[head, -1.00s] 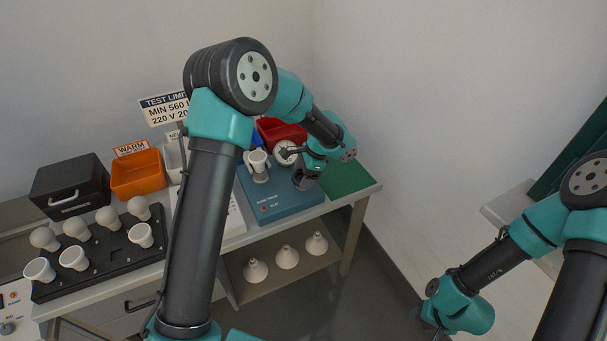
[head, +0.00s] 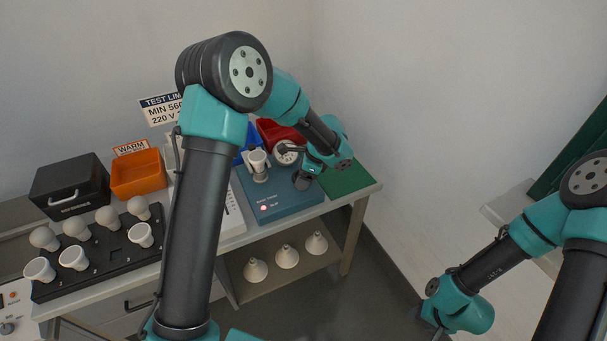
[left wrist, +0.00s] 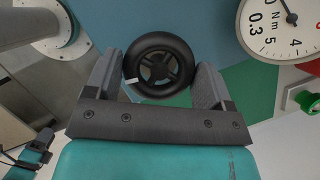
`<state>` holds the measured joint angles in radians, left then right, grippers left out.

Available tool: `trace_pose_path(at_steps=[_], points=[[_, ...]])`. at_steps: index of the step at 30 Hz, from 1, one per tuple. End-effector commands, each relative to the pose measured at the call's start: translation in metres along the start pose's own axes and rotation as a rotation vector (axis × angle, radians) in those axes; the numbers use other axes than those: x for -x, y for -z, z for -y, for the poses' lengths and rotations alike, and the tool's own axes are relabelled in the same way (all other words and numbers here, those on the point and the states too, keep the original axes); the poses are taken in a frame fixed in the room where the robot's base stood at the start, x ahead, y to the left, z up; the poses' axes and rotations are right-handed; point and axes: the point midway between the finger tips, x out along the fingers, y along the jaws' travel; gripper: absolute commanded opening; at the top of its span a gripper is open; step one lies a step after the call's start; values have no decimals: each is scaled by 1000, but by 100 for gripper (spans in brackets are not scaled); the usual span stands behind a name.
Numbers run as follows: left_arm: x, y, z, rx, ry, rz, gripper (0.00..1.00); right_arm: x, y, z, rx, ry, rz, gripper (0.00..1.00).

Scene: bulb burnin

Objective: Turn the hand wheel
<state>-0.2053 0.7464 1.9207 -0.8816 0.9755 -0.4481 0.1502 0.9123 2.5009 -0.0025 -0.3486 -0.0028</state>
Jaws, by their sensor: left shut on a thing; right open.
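The black spoked hand wheel (left wrist: 158,66) shows in the left wrist view, with a small white mark on its left rim. My left gripper (left wrist: 158,85) has one finger on each side of the wheel and is shut on it. In the head view my left gripper (head: 303,178) is over the right part of the blue tester base (head: 290,205), small and partly hidden by my wrist. A round dial gauge (left wrist: 280,25) is beside the wheel; it also shows in the head view (head: 288,153). My right gripper (head: 436,328) is open and empty, low at the right.
A green mat (head: 347,178) lies to the right. Red (head: 278,131) and orange (head: 136,174) bins stand behind. A black tray (head: 100,250) of bulbs is at left.

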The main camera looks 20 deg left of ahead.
Motion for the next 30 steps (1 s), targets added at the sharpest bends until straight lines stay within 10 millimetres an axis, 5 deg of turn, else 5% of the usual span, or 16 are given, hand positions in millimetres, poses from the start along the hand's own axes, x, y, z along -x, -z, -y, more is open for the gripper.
trace_pose_path(at_steps=[8, 19, 30], points=[[0, 0, 0, 1, 1, -1, 99, 0, 0, 0, 0, 0, 0, 43], [5, 0, 0, 2, 1, 0, 100, 0, 0, 0, 0, 0, 0, 43], [60, 1, 1, 2, 4, -3, 100, 0, 0, 0, 0, 0, 0, 43]])
